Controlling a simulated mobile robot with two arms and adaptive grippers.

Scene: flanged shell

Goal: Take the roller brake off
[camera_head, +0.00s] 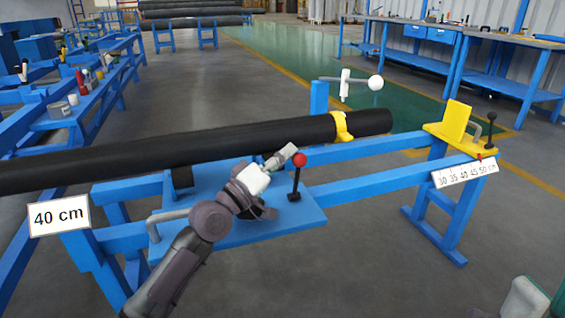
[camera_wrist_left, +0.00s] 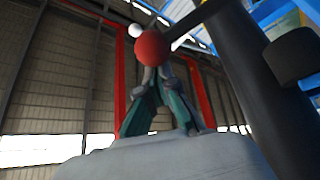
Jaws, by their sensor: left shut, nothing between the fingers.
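A black lever with a red ball knob (camera_head: 299,160) stands upright on the blue plate (camera_head: 262,222) of the pipe stand; I take it for the roller brake lever. My left gripper (camera_head: 290,152) is shut and empty just left of the red knob. In the left wrist view the shut fingers (camera_wrist_left: 158,85) point up toward the red knob (camera_wrist_left: 152,47), which overlaps their tips; whether they touch is unclear. A black pipe (camera_head: 200,142) with a yellow collar (camera_head: 342,127) lies behind the gripper. A pale part of my right gripper (camera_head: 525,301) shows at the bottom right edge.
A yellow stop (camera_head: 455,122) with a black-knobbed lever (camera_head: 491,118) sits on the right end of the stand, above a length scale (camera_head: 465,173). A white-ball lever (camera_head: 375,83) stands behind the pipe. A "40 cm" sign (camera_head: 60,215) is at left. Floor at front right is clear.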

